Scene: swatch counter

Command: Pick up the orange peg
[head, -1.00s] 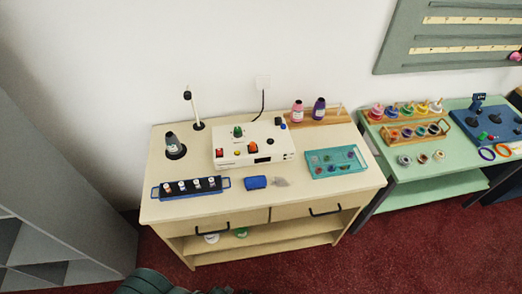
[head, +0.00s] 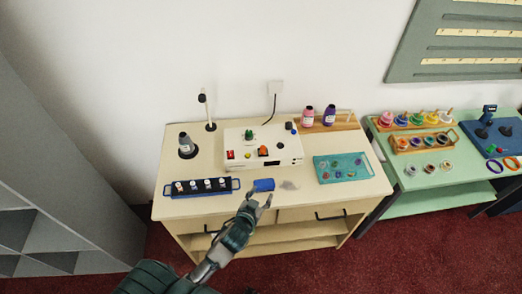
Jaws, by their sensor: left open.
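An orange piece (head: 263,151) shows on the front of the white box (head: 285,155) on the cream table; it is too small to tell surely whether it is the peg. A red piece (head: 230,155) and a yellow piece (head: 247,155) are to its left, and a green one (head: 249,135) is behind. My left gripper (head: 259,198) is open and empty at the table's front edge, just in front of a blue block (head: 264,185) and well short of the white box. I cannot tell whether it touches the block. My right gripper is not in view.
A dark blue rack (head: 176,194) of small vials stands left on the table (head: 215,207), and a teal tray (head: 326,181) stands right. A bottle (head: 186,144) and a thin post (head: 208,114) stand at the back left. A green table (head: 430,201) adjoins on the right.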

